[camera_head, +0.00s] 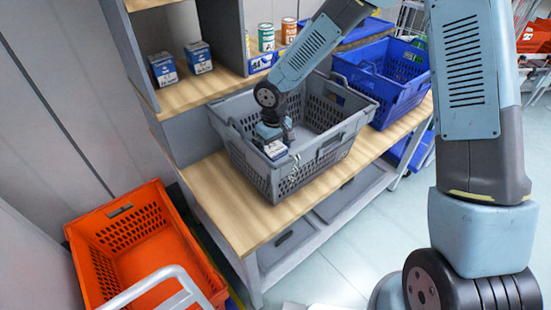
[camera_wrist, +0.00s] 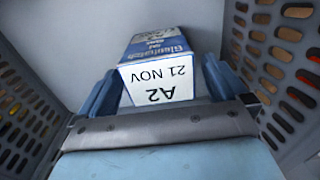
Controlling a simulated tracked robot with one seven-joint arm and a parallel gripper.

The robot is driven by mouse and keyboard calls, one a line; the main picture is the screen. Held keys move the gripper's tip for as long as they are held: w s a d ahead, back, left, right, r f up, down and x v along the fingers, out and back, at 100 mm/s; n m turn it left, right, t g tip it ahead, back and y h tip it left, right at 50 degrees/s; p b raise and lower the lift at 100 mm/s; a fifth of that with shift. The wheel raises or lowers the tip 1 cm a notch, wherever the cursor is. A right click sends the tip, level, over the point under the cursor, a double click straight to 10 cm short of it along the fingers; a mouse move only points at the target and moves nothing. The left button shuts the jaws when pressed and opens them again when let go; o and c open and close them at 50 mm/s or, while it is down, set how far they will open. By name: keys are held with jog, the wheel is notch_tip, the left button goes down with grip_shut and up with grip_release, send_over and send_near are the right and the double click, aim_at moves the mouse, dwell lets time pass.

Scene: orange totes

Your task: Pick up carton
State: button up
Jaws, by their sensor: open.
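A blue and white carton (camera_wrist: 157,58) marked "A2" and "21 NOV" is inside the grey crate (camera_head: 262,181). In the wrist view it lies between the two blue fingers of my gripper (camera_wrist: 160,82), with a narrow gap showing on the left and right. The fingers are open. In the head view, my gripper (camera_head: 271,136) reaches down into the crate's near left part, and the carton's white face (camera_head: 275,149) shows just below it. The carton's far end and underside are hidden.
The crate's perforated walls stand close on both sides of my gripper. The crate sits on a wooden bench (camera_head: 228,207). A blue crate (camera_head: 397,96) is to its right, an orange tote (camera_head: 99,279) at lower left. Two cartons (camera_head: 163,69) and some cans (camera_head: 266,37) stand on shelves behind.

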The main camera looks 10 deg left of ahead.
notch_tip(320, 180, down, 5)
jog(key=shift+r, duration=0.1)
dwell(0.3)
jog(key=c, duration=1.2)
jog(key=shift+o, duration=0.2)
jog(key=shift+r, duration=0.1)
